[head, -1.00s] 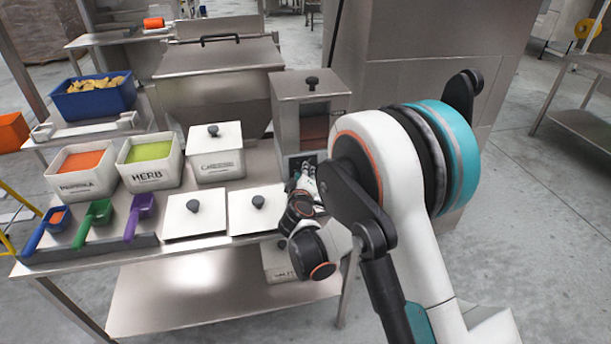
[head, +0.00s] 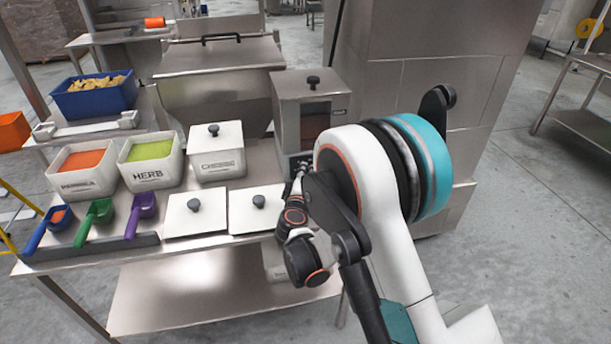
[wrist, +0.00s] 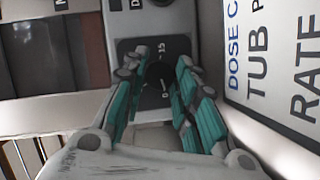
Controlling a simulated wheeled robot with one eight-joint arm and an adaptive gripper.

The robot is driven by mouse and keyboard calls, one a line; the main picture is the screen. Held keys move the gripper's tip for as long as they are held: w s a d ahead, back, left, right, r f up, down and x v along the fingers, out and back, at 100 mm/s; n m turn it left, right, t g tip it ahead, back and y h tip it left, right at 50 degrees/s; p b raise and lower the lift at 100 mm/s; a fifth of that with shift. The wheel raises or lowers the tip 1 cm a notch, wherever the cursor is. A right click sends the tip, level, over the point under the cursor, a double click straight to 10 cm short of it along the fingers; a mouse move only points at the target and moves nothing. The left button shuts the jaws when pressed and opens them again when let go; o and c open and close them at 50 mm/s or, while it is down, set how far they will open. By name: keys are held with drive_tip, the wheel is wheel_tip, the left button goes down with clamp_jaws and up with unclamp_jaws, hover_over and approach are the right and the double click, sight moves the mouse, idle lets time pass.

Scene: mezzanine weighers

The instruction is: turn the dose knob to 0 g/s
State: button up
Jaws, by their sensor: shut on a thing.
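The dose knob (wrist: 158,78) is a dark round knob on a black dial plate (wrist: 126,48) in the wrist view. In the head view, my gripper (head: 299,170) is at the lower front of the steel dosing unit (head: 300,95), and the knob is hidden behind my arm.
A white sign (wrist: 275,60) with "DOSE", "TUB" and "RATE" lettering stands close beside the fingers. Lidded cheese tub (head: 216,155), herb tub (head: 150,175) and flat lids (head: 196,224) are left on the steel table. Open floor lies right.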

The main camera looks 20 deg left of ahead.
drive_tip(key=o, duration=1)
drive_tip(key=v, duration=1.2)
